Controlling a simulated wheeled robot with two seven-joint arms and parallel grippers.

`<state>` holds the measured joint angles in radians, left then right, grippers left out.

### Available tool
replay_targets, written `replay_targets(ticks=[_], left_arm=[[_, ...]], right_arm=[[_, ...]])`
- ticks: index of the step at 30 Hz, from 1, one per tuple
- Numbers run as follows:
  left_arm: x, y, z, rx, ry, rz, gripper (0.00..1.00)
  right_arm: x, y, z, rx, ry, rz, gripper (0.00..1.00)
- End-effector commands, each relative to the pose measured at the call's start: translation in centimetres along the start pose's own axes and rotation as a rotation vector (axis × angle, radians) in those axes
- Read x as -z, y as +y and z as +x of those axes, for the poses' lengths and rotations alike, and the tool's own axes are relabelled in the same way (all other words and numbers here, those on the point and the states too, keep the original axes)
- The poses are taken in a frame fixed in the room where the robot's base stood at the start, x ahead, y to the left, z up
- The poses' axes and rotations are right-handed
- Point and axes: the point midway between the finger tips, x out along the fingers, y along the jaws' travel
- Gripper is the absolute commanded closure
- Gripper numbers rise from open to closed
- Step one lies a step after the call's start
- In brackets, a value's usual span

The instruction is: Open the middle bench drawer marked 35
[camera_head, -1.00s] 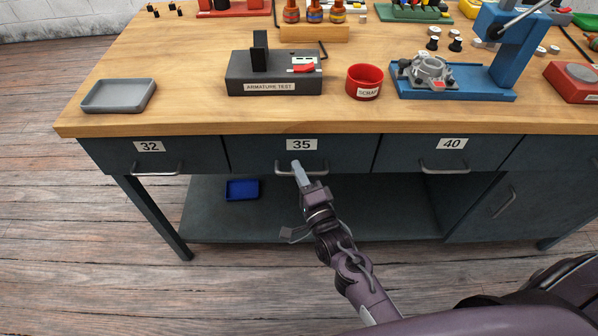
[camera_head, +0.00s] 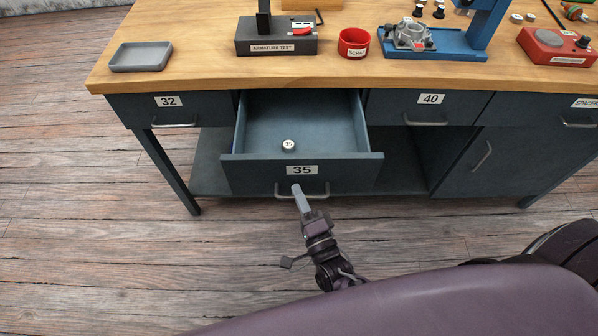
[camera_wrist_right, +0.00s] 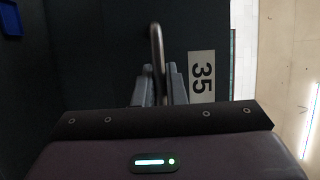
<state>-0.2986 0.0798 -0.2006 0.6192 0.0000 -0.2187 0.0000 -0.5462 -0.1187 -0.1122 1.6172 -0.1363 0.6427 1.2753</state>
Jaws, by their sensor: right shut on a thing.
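The middle drawer marked 35 (camera_head: 345,172) is pulled well out from the bench, and its inside shows from above. A small round white-topped part marked 35 (camera_head: 289,145) stands in the drawer. My right gripper (camera_head: 300,190) is shut on the drawer's bar handle (camera_head: 318,195). In the right wrist view the handle (camera_wrist_right: 157,45) runs between the two fingers (camera_wrist_right: 159,85), beside the label 35 (camera_wrist_right: 201,76). My left gripper is not in view.
Drawers 32 (camera_head: 190,108) and 40 (camera_head: 425,107) on either side are closed. The benchtop holds a grey tray (camera_head: 141,56), an armature test block (camera_head: 275,42), a red scrap cup (camera_head: 354,42) and a blue press (camera_head: 465,45). Floor in front is clear.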

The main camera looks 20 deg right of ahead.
Motion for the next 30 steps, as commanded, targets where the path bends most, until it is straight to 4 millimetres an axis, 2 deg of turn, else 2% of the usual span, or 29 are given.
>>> replay_targets(ticks=[3, 9, 15, 26, 27, 30], left_arm=[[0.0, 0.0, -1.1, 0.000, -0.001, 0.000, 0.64], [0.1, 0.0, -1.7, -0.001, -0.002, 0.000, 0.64], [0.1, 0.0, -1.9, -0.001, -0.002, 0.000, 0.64], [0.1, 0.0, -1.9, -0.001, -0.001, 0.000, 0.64], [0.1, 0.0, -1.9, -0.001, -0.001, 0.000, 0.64], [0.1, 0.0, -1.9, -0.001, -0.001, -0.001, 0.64]], right_arm=[[-0.9, -0.5, -2.2, -0.007, 0.000, 0.001, 1.00], [-1.8, -0.9, -4.4, -0.004, 0.000, 0.001, 1.00], [-2.1, -1.0, -5.3, -0.001, 0.001, -0.001, 1.00], [-2.2, -1.0, -5.4, -0.001, 0.001, -0.001, 1.00], [-2.2, -1.0, -5.4, -0.001, 0.001, -0.001, 0.87], [-2.2, -1.0, -5.4, -0.001, 0.001, 0.000, 0.74]])
